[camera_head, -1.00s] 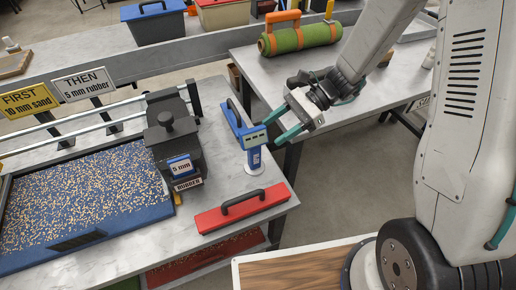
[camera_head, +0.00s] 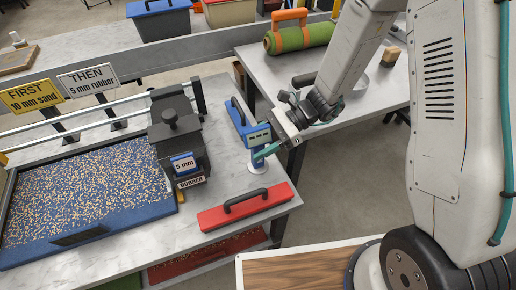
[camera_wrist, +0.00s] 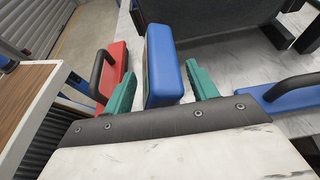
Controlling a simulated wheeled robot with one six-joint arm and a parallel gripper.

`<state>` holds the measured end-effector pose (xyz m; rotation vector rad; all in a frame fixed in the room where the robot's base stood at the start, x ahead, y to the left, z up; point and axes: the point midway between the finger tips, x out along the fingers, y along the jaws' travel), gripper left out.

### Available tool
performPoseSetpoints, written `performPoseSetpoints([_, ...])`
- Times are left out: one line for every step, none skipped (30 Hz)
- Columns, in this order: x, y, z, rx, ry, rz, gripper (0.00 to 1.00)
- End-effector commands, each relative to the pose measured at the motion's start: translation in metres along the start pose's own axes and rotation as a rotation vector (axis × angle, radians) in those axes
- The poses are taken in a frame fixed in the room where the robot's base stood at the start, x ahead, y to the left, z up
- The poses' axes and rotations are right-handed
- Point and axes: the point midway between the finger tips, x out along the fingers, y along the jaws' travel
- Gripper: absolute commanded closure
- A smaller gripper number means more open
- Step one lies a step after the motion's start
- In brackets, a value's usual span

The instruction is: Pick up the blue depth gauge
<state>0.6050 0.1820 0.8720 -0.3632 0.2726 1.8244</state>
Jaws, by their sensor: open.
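The blue depth gauge (camera_head: 257,134) stands upright on its pale round foot near the right end of the left workbench. My gripper (camera_head: 265,148) has come to it from the right, at about the height of the gauge's upper body. In the wrist view the blue body of the gauge (camera_wrist: 162,62) rises between my two green fingers. The gripper (camera_wrist: 160,85) is open, with a visible gap on the left finger's side and a narrower one on the right. I cannot tell whether a finger touches it. A finger partly covers the gauge in the head view.
A red float with a black handle (camera_head: 246,208) lies in front of the gauge, and a blue handled tool (camera_head: 236,117) lies behind it. A dark hopper box (camera_head: 178,135) stands left. A green roll (camera_head: 300,38) lies on the back table.

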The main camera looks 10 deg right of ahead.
Motion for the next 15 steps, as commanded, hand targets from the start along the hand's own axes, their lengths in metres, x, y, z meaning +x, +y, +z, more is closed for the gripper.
performPoseSetpoints([-0.0002, 0.0000, 0.0000, 0.000, 0.000, 0.000, 0.42])
performPoseSetpoints([-0.0003, 0.0000, 0.0000, 0.000, 0.000, 0.000, 0.42])
performPoseSetpoints([-0.0003, 0.0001, 0.0000, 0.000, 0.000, 0.000, 0.42])
performPoseSetpoints([-0.0004, 0.0001, 0.0000, 0.000, 0.000, 0.000, 0.51])
performPoseSetpoints([-0.0004, 0.0001, 0.0000, 0.000, 0.000, 0.000, 0.59])
performPoseSetpoints([-0.0005, 0.0001, 0.0000, 0.000, 0.000, 0.000, 0.70])
performPoseSetpoints([-0.0006, 0.0001, 0.0000, 0.000, 0.000, 0.000, 0.78])
performPoseSetpoints([-0.0006, 0.0001, 0.0000, 0.000, 0.000, 0.000, 0.87])
performPoseSetpoints([-0.0007, 0.0001, -0.0001, 0.000, 0.000, 0.000, 0.98])
performPoseSetpoints([-0.0007, 0.0001, -0.0001, 0.000, 0.000, 0.000, 1.00])
performPoseSetpoints([-0.0008, 0.0000, 0.0001, 0.000, 0.000, -0.001, 1.00])
performPoseSetpoints([-0.0009, 0.0000, 0.0001, 0.000, 0.000, -0.001, 1.00])
performPoseSetpoints([-0.0009, 0.0000, 0.0001, 0.000, 0.000, -0.001, 1.00])
performPoseSetpoints([-0.0009, 0.0000, 0.0001, 0.000, 0.000, -0.001, 1.00])
performPoseSetpoints([-0.0010, 0.0000, 0.0001, 0.000, 0.000, -0.001, 1.00])
